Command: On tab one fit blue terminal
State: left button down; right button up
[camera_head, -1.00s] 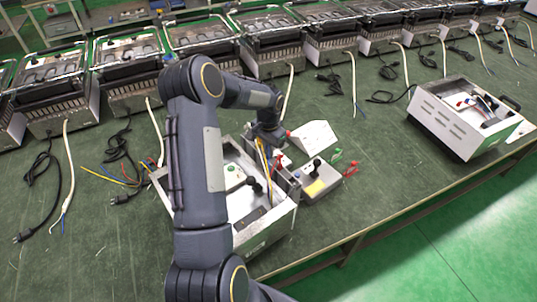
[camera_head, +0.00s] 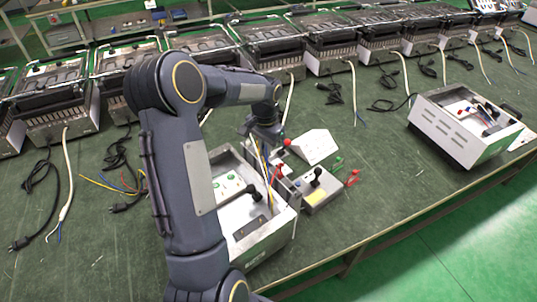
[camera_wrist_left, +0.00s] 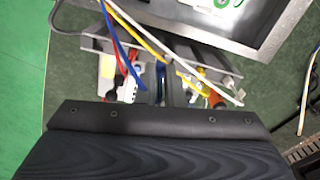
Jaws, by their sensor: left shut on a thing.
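An open metal heater case (camera_head: 283,232) stands on the green bench, with white parts and green round marks inside. My left gripper (camera_head: 266,138) is over its far right side, pointing down. In the left wrist view my left gripper (camera_wrist_left: 172,88) is shut, with something blue, seemingly the blue terminal (camera_wrist_left: 160,78), between its fingers. A blue wire (camera_wrist_left: 124,42) runs down toward the fingers beside yellow, white and red wires. The fingers hide most of the terminal. I cannot make out tab one. My right gripper is not in view.
A grey control box (camera_head: 320,190) with a black knob and red and green clips is close to the case's right. A white sloped box (camera_head: 312,146) stands behind it. Another open case (camera_head: 465,125) is at the right. Several heaters line the back; the front right bench is clear.

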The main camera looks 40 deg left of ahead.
pick_arm(q)
jog(key=s+d+r+b, duration=0.2)
jog(key=s+d+r, duration=0.25)
jog(key=s, duration=0.45)
jog(key=s+a+f+n+p, duration=0.2)
jog(key=s+a+n, duration=0.3)
jog(key=n, duration=0.3)
jog(key=s+a+f+n+p, duration=0.2)
jog(key=s+a+n+p, duration=0.1)
jog(key=s+a+n, duration=0.2)
jog(key=a+n, duration=0.2)
jog(key=shift+s+a+f+n, duration=0.15)
jog(key=shift+s+f+n, duration=0.15)
jog(key=shift+s+n, duration=0.1)
jog(key=shift+f, duration=0.1)
jog(key=shift+f+b, duration=2.4)
jog(key=shift+f, duration=0.4)
jog(key=shift+f+b, duration=1.05)
jog(key=shift+f, duration=0.3)
jog(key=c, duration=1.5)
grip_release()
jog(key=shift+o, duration=0.2)
